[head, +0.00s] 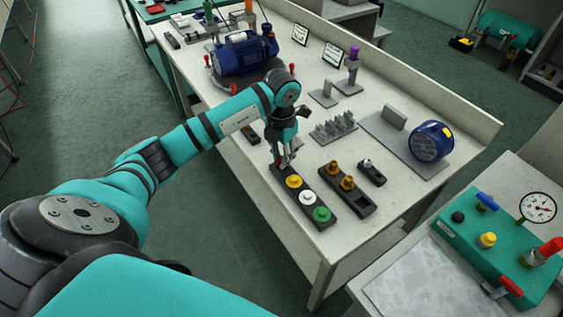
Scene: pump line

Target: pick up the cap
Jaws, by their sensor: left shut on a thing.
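A dark cap tray (325,222) lies near the table's front edge. A yellow cap (293,181), a white cap (307,198) and a green cap (322,214) sit in it in a row. My left gripper (284,163) points down over the far end of this tray, just beyond the yellow cap. It is shut on a small cap, which the fingers mostly hide; a little red seems to show there. I cannot tell whether this cap is clear of the tray. My right gripper is not in view.
A dark block with two brass fittings (347,183) and a smaller dark block (372,174) stand right of the tray. A grey toothed rack (334,127) stands behind. A blue pump (245,54) is farther back, a blue round motor part (431,142) right. A teal gauge panel (490,240) stands front right.

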